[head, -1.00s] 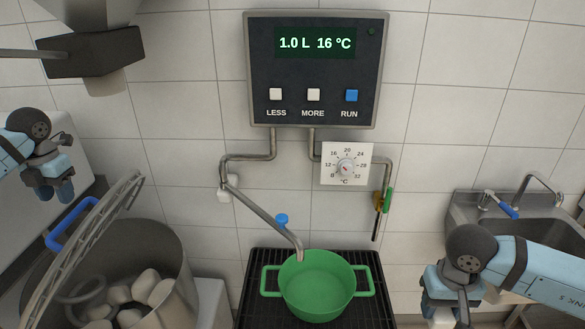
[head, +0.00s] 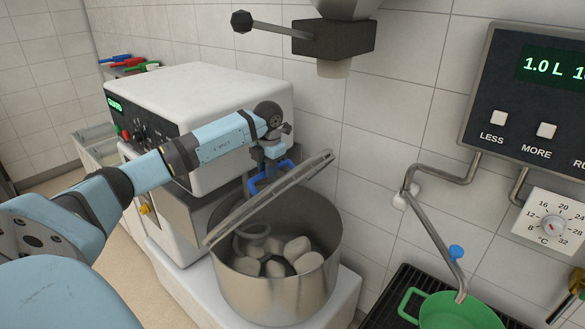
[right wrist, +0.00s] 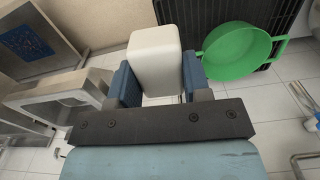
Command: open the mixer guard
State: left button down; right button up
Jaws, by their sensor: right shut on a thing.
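The mixer guard (head: 225,226) is a grey rimmed, tilted cover, raised at a slant over the steel mixer bowl (head: 275,298). Pale lumps (head: 292,250) and a curved tool lie in the bowl. In the right wrist view, my right gripper (right wrist: 155,85) is shut on a white rounded block (right wrist: 155,50).
The white machine (head: 195,90) with knobs stands behind the bowl on the left. A dark box with a lever (head: 335,40) hangs above. A green pot (head: 450,312) stands on a black grate at the lower right, under a bent spout (head: 437,232).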

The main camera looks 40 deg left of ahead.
pick_arm(q)
jog(key=a+r+h, duration=0.3)
jog(key=a, duration=0.4)
jog(key=shift+s+p, duration=0.15)
jog(key=shift+p, duration=0.2)
jog(key=c, duration=1)
grip_release()
jog(key=shift+f, duration=0.1)
jog(key=shift+c, duration=0.2)
notch_tip(320, 180, up, 12)
jog(key=a+b, duration=0.1)
jog(key=a, duration=0.1)
jog(key=shift+s, duration=0.1)
